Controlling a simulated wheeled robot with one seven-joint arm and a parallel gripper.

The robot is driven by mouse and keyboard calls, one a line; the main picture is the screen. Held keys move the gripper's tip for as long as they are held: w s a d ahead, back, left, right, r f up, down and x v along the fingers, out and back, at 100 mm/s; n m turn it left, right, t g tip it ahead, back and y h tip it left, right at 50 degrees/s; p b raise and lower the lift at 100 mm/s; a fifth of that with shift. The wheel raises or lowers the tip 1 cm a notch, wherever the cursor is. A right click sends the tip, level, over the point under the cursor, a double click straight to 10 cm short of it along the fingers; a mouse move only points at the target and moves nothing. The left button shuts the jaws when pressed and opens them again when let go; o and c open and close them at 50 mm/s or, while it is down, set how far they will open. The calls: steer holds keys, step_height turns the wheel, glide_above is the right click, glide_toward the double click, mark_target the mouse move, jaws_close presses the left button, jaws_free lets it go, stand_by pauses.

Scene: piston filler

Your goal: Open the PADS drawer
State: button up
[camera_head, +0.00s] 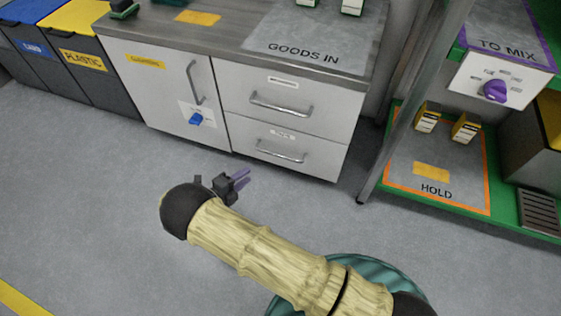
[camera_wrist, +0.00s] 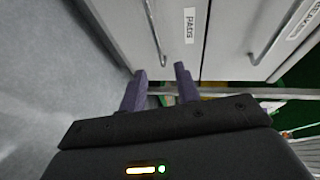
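The PADS drawer (camera_wrist: 182,45) shows in the wrist view with its white label and bar handle (camera_wrist: 156,35). In the head view it appears to be the lower drawer (camera_head: 320,160) of the white cabinet, with a silver bar handle (camera_head: 281,153). It looks shut, its front flush with the cabinet. My gripper (camera_head: 239,179) is in front of the cabinet, low and left of that handle. In the wrist view my gripper (camera_wrist: 160,82) has its two purple fingers apart with nothing between them. The handle lies ahead of the fingers, not touching them.
An upper drawer (camera_head: 335,115) with its own handle is above. The floor before the drawers is clear.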

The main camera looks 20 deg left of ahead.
mark_target(279, 155)
steer(key=shift+s+f, duration=0.35)
steer(key=shift+f, duration=0.15)
steer(key=b+x, duration=0.2)
steer(key=x, duration=0.3)
steer(key=b+x, duration=0.3)
steer(key=x, duration=0.3)
steer(key=b+x, duration=0.2)
steer(key=x, duration=0.4)
steer(key=shift+w+d+r, duration=0.2)
jaws_close()
